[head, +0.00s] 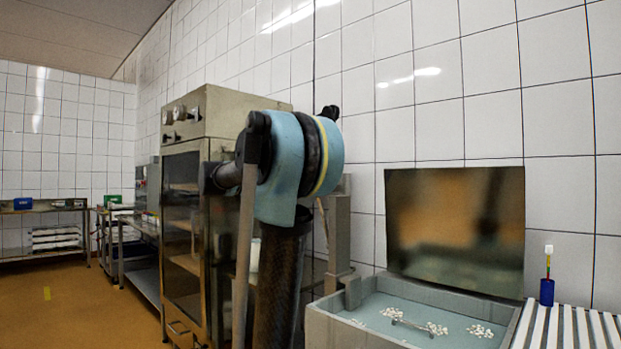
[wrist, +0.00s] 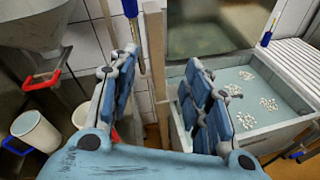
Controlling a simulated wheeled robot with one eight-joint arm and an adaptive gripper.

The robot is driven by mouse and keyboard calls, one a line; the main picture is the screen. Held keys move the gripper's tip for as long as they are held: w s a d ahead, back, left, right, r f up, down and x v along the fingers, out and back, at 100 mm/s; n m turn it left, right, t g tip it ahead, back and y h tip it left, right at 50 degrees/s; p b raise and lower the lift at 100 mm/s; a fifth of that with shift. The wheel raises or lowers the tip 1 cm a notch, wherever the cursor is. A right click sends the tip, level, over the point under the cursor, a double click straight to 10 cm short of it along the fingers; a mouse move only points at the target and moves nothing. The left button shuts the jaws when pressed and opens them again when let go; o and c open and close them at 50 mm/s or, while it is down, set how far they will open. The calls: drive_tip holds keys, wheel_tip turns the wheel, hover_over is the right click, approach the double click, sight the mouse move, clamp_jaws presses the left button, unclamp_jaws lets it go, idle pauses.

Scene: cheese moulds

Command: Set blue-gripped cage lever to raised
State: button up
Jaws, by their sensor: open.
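My gripper (wrist: 161,58) is open and empty in the wrist view, its two blue fingers spread apart. Several blue parts show there. A blue grip (wrist: 130,8) on a thin rod is at the top, beyond the left finger. Another blue handle (wrist: 12,146) is at the lower left edge. A blue part (wrist: 303,148) on a dark rod is at the lower right, outside the basin. I cannot tell which belongs to the cage lever, nor its position. My gripper does not visibly hold any of them. The head view shows no clear blue-gripped lever.
A grey basin (head: 317,328) with pale liquid and white curds stands to the right. A slatted surface (head: 565,335) with a blue cup (head: 546,292) is beside it. A metal cabinet (head: 182,230) stands left of my arm. A funnel (wrist: 35,25) and red handle (wrist: 42,80) are at left.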

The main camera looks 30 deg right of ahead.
drive_tip(key=w+r+n+h, duration=0.3)
drive_tip(key=w+r, duration=0.2)
drive_tip(key=r, duration=0.3)
drive_tip(key=w+d, duration=0.1)
drive_tip(key=d, duration=0.4)
drive_tip(key=w+d, duration=0.1)
drive_tip(key=d, duration=0.5)
drive_tip(key=w+d, duration=0.1)
drive_tip(key=d, duration=0.5)
drive_tip(key=shift+f, duration=0.1)
drive_tip(key=shift+c, duration=0.6)
clamp_jaws()
